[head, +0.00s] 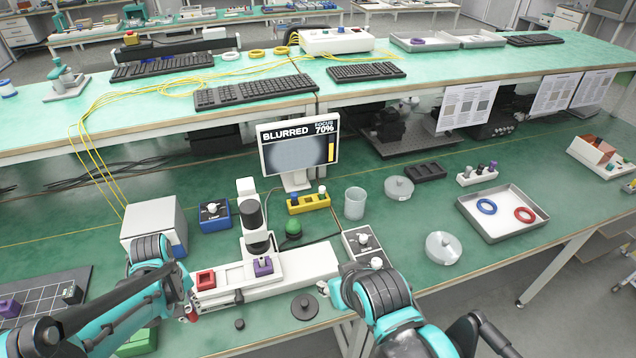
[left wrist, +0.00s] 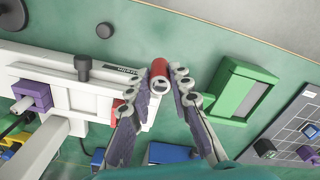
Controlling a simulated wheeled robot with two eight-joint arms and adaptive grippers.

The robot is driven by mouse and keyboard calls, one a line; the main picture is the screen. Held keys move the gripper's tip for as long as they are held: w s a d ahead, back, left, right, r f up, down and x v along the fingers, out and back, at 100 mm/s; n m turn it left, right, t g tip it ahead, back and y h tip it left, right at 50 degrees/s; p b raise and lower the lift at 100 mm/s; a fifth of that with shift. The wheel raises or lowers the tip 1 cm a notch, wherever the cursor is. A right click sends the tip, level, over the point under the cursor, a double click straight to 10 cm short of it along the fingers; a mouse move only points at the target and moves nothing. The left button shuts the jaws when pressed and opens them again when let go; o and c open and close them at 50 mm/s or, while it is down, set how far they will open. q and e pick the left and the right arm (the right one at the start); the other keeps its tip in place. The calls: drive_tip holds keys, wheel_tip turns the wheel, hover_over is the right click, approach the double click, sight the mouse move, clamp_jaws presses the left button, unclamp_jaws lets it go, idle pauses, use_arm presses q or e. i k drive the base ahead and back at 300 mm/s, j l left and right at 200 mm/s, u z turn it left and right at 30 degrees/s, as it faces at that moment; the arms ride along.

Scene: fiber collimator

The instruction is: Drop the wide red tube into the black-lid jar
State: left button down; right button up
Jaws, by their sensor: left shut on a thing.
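The wide red tube (left wrist: 159,77), with a pale end face, is between the fingers of my left gripper (left wrist: 160,88) in the left wrist view. The gripper is shut on it, above the front edge of the white bench device. In the head view only a small red bit of the tube (head: 192,317) shows below my left wrist. A clear, lidless jar (head: 355,204) stands behind the device, right of centre. A black knobbed disc like a lid (head: 305,306) lies on the table in front; I cannot tell whether it belongs to that jar.
The white device (head: 290,273) carries a red block (head: 206,280) and a purple block (head: 263,266). A green box (left wrist: 243,92) lies beside the tube. Two round metal-lidded containers (head: 399,187) (head: 443,248) and a ring tray (head: 502,213) stand to the right. A monitor (head: 298,147) reads BLURRED.

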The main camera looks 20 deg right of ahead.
sight(350, 212)
drive_tip(key=k+l+z, duration=0.15)
drive_tip(key=l, duration=0.3)
drive_tip(key=k+l+z, duration=0.15)
drive_tip(key=l, duration=0.25)
drive_tip(key=l+z, duration=0.1)
drive_tip(key=l, duration=0.35)
drive_tip(key=i+l+z, duration=0.3)
drive_tip(key=i+l, duration=0.15)
drive_tip(key=i+l+z, duration=0.35)
drive_tip(key=i, duration=0.15)
